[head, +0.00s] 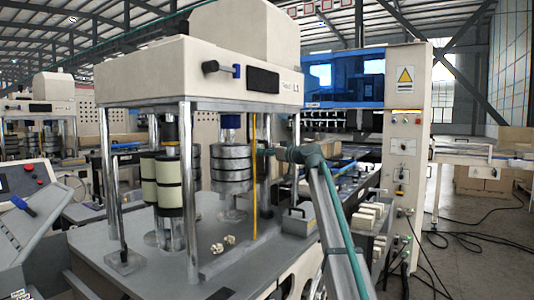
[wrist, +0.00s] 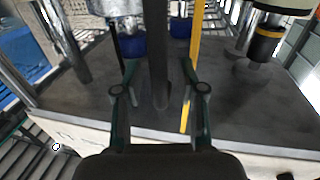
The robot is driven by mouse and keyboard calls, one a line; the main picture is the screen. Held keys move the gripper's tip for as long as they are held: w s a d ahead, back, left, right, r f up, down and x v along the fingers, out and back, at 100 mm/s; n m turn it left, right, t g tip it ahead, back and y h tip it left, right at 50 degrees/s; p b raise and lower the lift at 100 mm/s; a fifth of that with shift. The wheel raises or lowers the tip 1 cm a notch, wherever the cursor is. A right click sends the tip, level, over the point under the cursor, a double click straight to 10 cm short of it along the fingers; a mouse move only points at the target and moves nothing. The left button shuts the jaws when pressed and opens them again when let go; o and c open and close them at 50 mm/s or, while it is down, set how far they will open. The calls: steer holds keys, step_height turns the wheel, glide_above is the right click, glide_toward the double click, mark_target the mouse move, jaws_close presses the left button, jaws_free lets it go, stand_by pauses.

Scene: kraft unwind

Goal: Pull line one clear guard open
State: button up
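The line one machine (head: 205,85), labelled L1, has a cream head on chrome posts above a grey deck. The clear guard's pane is hard to make out. A yellow vertical strip (head: 254,175) stands at the machine's front and also shows in the wrist view (wrist: 195,45). Just beside it is a dark upright bar (wrist: 157,50), possibly the guard's handle. My gripper (head: 265,154) is at this bar, right of the yellow strip. In the wrist view my gripper (wrist: 159,75) is open, one finger on each side of the bar, with visible gaps.
Cream rolls (head: 170,183) and stacked metal discs (head: 231,165) stand inside the machine. A blue-windowed cabinet (head: 345,77) and a control column (head: 405,150) are behind to the right. A grey console (head: 30,215) is at left. Cables lie on the right floor.

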steer(key=v, duration=1.2)
stand_by(0.3)
